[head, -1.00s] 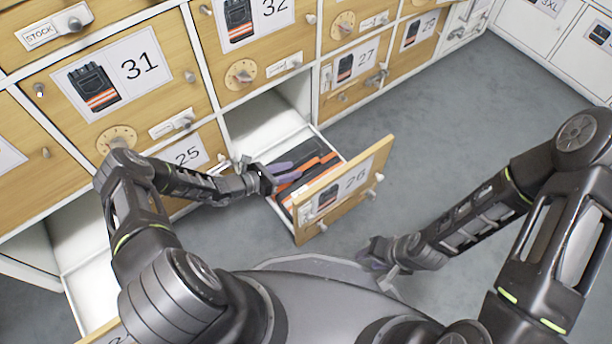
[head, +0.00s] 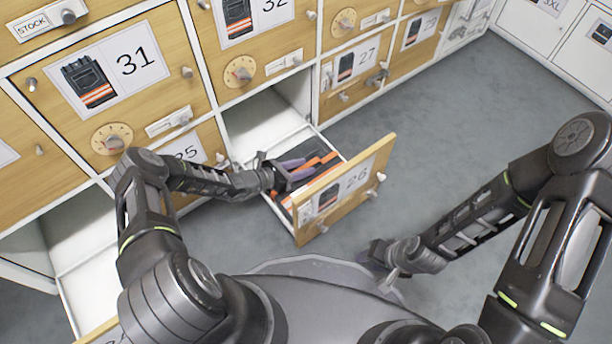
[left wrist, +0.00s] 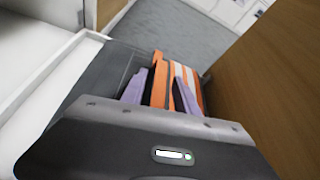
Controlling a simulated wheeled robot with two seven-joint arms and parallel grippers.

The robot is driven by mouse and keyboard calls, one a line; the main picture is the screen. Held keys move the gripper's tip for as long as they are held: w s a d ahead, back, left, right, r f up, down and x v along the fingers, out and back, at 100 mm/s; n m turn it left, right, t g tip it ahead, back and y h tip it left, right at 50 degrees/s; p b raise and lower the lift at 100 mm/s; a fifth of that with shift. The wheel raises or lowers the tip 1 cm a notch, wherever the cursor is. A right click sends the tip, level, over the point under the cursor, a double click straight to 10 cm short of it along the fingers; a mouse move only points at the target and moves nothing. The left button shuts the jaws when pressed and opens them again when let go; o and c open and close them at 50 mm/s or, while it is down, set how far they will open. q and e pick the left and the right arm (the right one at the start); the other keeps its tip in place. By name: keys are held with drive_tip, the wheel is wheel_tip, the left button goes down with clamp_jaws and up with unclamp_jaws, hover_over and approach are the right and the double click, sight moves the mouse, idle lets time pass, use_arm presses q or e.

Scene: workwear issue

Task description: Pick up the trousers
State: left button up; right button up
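The trousers (head: 322,163) lie folded in the pulled-out drawer 26 (head: 345,190). They are dark grey with orange and pale stripes. In the left wrist view the trousers (left wrist: 160,68) lie directly ahead of and under the fingers. My left gripper (head: 296,172) is inside the drawer's opening, over the trousers. Its two purple fingers (left wrist: 160,90) stand apart, with striped cloth showing between them; whether they touch the cloth is unclear. My right gripper (head: 376,257) hangs low at the right, away from the drawer; its fingers are mostly hidden.
A wall of numbered wooden drawers, with drawer 31 (head: 120,75) and drawer 27 (head: 354,72), stands behind. Another open compartment (head: 80,235) is at the lower left. Drawer 26's wooden front rises close beside my left gripper. Grey floor (head: 450,130) is clear at the right.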

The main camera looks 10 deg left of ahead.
use_arm(q)
drive_tip(key=shift+c, duration=0.6)
clamp_jaws()
idle(0.5)
idle(0.3)
